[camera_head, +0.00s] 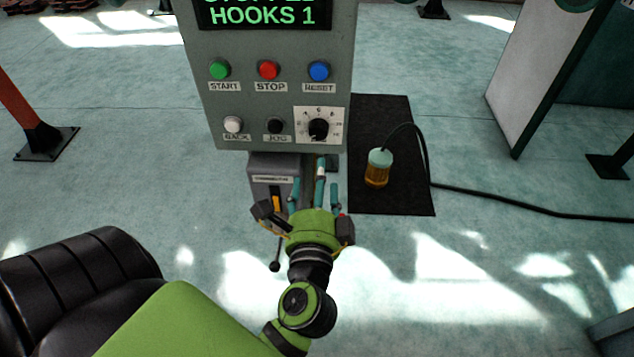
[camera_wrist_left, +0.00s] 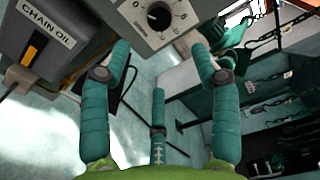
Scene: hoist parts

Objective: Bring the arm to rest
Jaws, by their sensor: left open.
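My left arm comes up from the bottom of the head view. Its green left gripper (camera_head: 318,190) is in front of the lower part of the grey control panel (camera_head: 282,50), below the dial (camera_head: 318,128). In the left wrist view the teal fingers of the left gripper (camera_wrist_left: 157,85) are spread apart with nothing between them. The dial also shows ahead of them in that view (camera_wrist_left: 158,18). My right gripper is not in view.
The panel has green, red and blue buttons above a white and a black one. A chain oil box (camera_head: 270,180) hangs beneath it. Orange post at left; open floor between.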

